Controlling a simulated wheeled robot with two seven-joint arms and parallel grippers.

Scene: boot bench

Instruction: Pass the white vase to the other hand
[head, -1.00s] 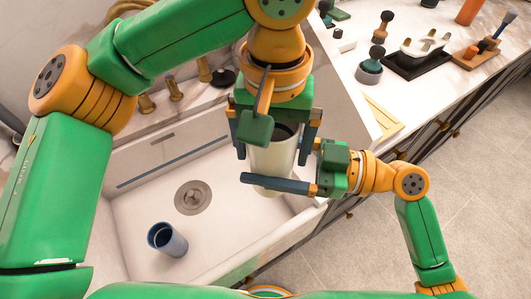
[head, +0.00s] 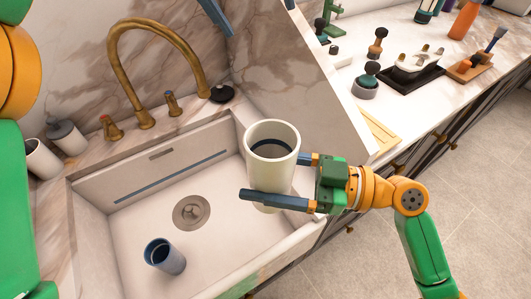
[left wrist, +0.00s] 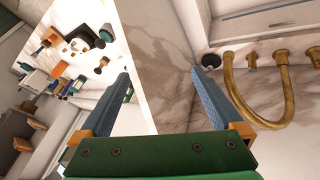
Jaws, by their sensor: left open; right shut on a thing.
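The white vase (head: 270,165) is upright in the head view, over the right part of the sink, with its open mouth facing up. My right gripper (head: 279,182) is shut on its side, one dark finger across the near side and the other partly hidden behind it. My left gripper's blue finger (head: 214,14) shows at the top edge of the head view, above and apart from the vase. In the left wrist view, my left gripper (left wrist: 164,85) is open with nothing between its fingers. The vase does not show there.
A blue cup (head: 165,257) stands in the white sink (head: 125,215). A brass faucet (head: 120,62) rises behind it. White and grey containers (head: 66,137) stand at the left. The right counter holds a black tray (head: 410,72), an orange bottle (head: 465,18) and several small items.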

